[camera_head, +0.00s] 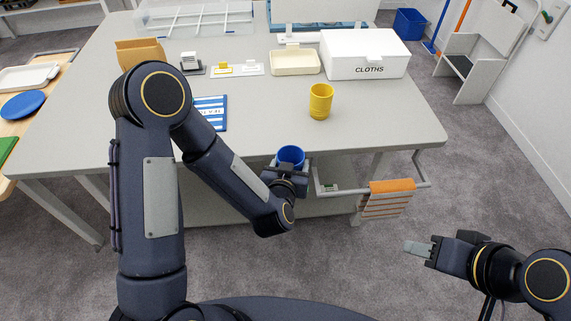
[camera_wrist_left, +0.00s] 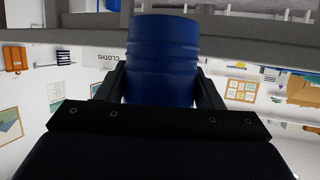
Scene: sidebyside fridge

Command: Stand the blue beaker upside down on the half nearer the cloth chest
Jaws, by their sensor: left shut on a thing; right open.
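The blue beaker (camera_head: 290,154) is held at the table's front edge, its open end facing up in the head view. My left gripper (camera_head: 288,166) is shut on it; the wrist view shows the beaker's side (camera_wrist_left: 162,60) between the two fingers. The white chest (camera_head: 368,60) marked CLOTHS stands at the back right of the grey table (camera_head: 270,125). In the wrist view the CLOTHS lettering appears inverted. My right gripper (camera_head: 418,248) is open and empty, off the table at the lower right. No marked halves can be made out clearly.
A yellow beaker (camera_head: 320,101) stands between the chest and the front edge. A blue-edged card (camera_head: 211,112), a cream tray (camera_head: 295,62) and a cardboard box (camera_head: 140,53) lie further left or back. A rail with an orange-striped cloth (camera_head: 388,196) juts from the front right.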

